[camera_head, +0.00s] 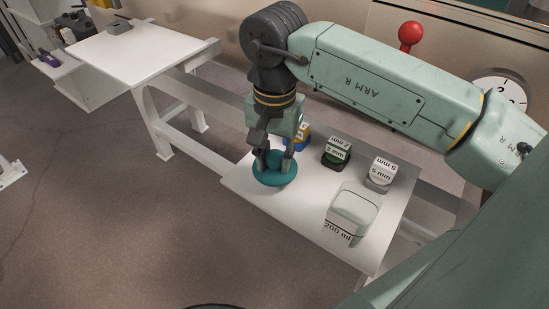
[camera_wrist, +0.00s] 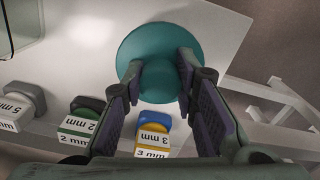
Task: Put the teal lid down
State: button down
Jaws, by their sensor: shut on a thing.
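The teal lid (camera_head: 275,175) is a round disc with a raised knob. It is at the left end of the white table (camera_head: 300,208) in the head view, low over or on the surface; I cannot tell whether it touches. In the wrist view the lid (camera_wrist: 158,45) fills the top middle. My gripper (camera_head: 273,163) points down from above, shut on the lid's knob. Its two fingers also show in the wrist view (camera_wrist: 158,85), one on each side of the knob.
A 200 ml container (camera_head: 352,212) stands to the right on the table. Blocks marked 2 mm (camera_head: 337,153) and 5 mm (camera_head: 381,173) stand along the back. A blue and yellow 3 mm block (camera_wrist: 153,133) is close to the lid. The table's front middle is clear.

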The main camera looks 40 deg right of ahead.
aim_at(275, 156)
jog(key=shift+f+b, duration=0.3)
jog(key=shift+f, duration=0.7)
jog(key=c, duration=1.3)
grip_release()
jog(key=shift+r, duration=0.1)
notch_tip(275, 156, up, 12)
jog(key=shift+r, duration=0.2)
